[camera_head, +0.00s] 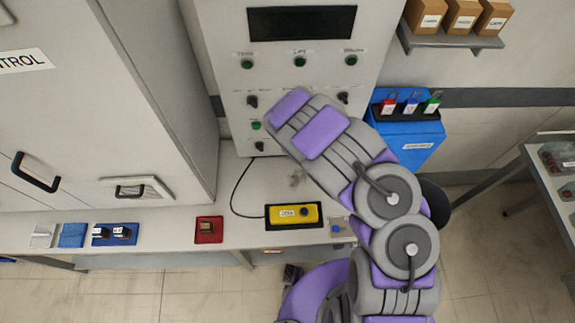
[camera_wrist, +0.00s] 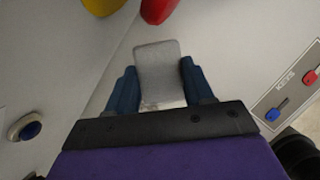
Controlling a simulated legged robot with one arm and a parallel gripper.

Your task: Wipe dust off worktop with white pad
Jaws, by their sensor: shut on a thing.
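My gripper (camera_wrist: 158,88) is shut on a pale grey-white pad (camera_wrist: 156,62), which sits between its two blue fingers in the wrist view. The pad is over or against a light grey surface; I cannot tell whether it touches. In the head view my arm hides the gripper and the held pad. The worktop (camera_head: 170,235) runs along the front of the cabinets. A small grey-brown patch (camera_head: 297,178) shows on it beside my arm; I cannot tell whether it is dust.
A yellow box (camera_head: 293,215), a red tray (camera_head: 209,230), a blue pad (camera_head: 73,235) and a whitish item (camera_head: 42,236) lie on the worktop. A blue bin (camera_head: 412,138) with padlocks stands behind my arm.

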